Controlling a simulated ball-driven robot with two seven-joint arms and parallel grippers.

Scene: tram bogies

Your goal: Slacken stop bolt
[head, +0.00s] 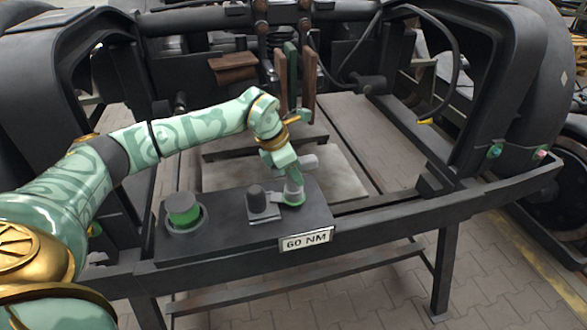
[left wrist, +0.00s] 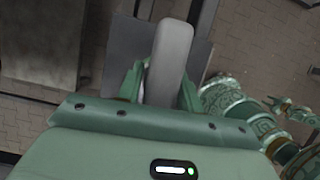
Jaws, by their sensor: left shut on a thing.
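My left gripper (head: 289,172) is above the right end of a dark shelf on the frame's front rail. It is shut on a grey tool (head: 310,162), whose rounded body sticks out to the right of the fingers. In the left wrist view the tool is a long grey rounded bar (left wrist: 172,55) between the two green fingers (left wrist: 160,85). Below the gripper is a grey round piece (head: 293,190) over a green ring on the shelf; I cannot tell whether it belongs to the tool. I cannot make out which part is the stop bolt.
The dark shelf (head: 225,236) also carries a green-and-grey round knob (head: 183,211) and a black post on a square base (head: 263,204). A "60 NM" plate (head: 306,240) is on its front. Large black bogie frames (head: 505,75) stand on both sides. Brown plates (head: 309,81) hang behind.

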